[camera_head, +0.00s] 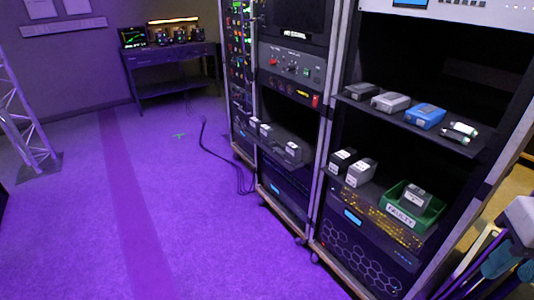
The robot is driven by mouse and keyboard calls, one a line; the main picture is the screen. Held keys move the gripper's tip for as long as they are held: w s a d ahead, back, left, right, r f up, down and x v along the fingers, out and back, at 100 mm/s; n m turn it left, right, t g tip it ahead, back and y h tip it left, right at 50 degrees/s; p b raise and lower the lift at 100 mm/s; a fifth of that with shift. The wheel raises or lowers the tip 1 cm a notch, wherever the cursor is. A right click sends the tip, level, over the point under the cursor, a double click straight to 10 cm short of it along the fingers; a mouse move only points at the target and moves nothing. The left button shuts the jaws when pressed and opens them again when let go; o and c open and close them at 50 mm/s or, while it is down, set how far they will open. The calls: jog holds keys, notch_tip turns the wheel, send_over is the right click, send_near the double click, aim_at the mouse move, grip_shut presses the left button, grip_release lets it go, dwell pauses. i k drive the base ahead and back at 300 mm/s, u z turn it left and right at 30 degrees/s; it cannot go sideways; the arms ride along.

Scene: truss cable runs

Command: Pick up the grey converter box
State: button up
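Several grey boxes stand on the racks at the right, and I cannot tell which is the converter box. On the upper right shelf are a dark grey box (361,91) and a lighter grey box (390,102), left of a blue box (425,115). On the lower shelf are a dark box with a white label (343,160) and a light grey box (361,172). Another grey box (415,196) sits in a green bin (429,215) labelled "FAULTY".
Two small white-and-dark items (460,131) lie right of the blue box. The middle rack's shelf holds more small boxes (292,152). A black cable (222,158) runs over the floor toward a bench (175,78). A truss leg (28,125) stands left. Open purple floor (190,235) lies between.

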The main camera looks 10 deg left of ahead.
aim_at(293, 152)
jog(key=u, duration=0.6)
jog(key=i, duration=0.65)
jog(key=u, duration=0.45)
jog(key=i, duration=0.8)
jog(key=z, duration=0.2)
